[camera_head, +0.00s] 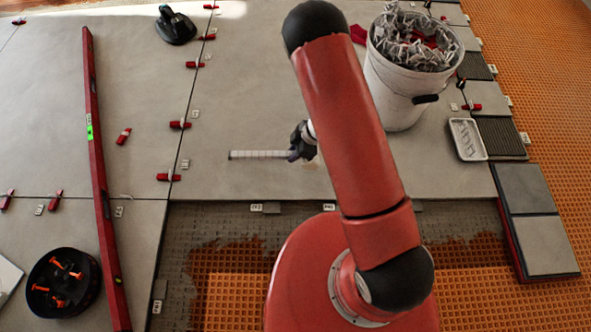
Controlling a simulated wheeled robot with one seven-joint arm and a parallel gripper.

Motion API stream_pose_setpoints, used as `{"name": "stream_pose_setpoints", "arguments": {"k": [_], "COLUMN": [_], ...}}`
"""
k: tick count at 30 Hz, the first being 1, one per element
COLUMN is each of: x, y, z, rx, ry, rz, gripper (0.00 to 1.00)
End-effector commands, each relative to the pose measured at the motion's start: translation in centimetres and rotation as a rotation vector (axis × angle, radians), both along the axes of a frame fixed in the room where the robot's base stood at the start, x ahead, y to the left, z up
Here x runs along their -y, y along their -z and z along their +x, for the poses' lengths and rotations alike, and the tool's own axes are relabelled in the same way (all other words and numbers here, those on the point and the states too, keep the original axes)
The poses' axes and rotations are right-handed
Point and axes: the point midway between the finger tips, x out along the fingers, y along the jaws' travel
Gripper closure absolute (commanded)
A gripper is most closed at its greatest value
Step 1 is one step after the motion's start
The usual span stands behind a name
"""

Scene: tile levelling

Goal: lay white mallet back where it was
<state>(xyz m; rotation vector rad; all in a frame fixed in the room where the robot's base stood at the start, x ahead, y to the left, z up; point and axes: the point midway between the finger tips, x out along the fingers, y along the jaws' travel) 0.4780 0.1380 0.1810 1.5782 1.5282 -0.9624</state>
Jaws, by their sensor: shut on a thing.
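My gripper (301,144) is dark and small, just left of my red arm, low over the grey tiles. It is shut on a pale, banded bar, which I take to be part of the white mallet (258,155). The bar points left from the fingers and lies almost level across the picture. No separate mallet head can be made out; my gripper and arm may hide it. I cannot tell whether the bar touches the tile under it.
A white bucket (391,92) full of clips stands right of my arm, by a small white tray (481,151). A long red level (97,158) lies left. A black suction cup (176,27) sits behind. Red wedges and clips line the joints. Tile around the bar is clear.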

Motion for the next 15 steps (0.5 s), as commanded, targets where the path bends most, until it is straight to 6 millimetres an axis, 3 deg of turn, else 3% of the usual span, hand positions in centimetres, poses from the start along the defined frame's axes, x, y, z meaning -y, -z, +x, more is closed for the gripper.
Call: {"name": "stream_pose_setpoints", "arguments": {"k": [1, 6, 15], "x": [0.0, 0.0, 0.0], "y": [1.8, 4.8, 7.2], "z": [-0.1, 0.0, 0.0], "rx": [-0.003, 0.0, 0.0], "ry": [0.001, 0.001, 0.001], "rz": [-0.002, 0.0, -0.001], "gripper": [1.0, 1.0, 1.0]}}
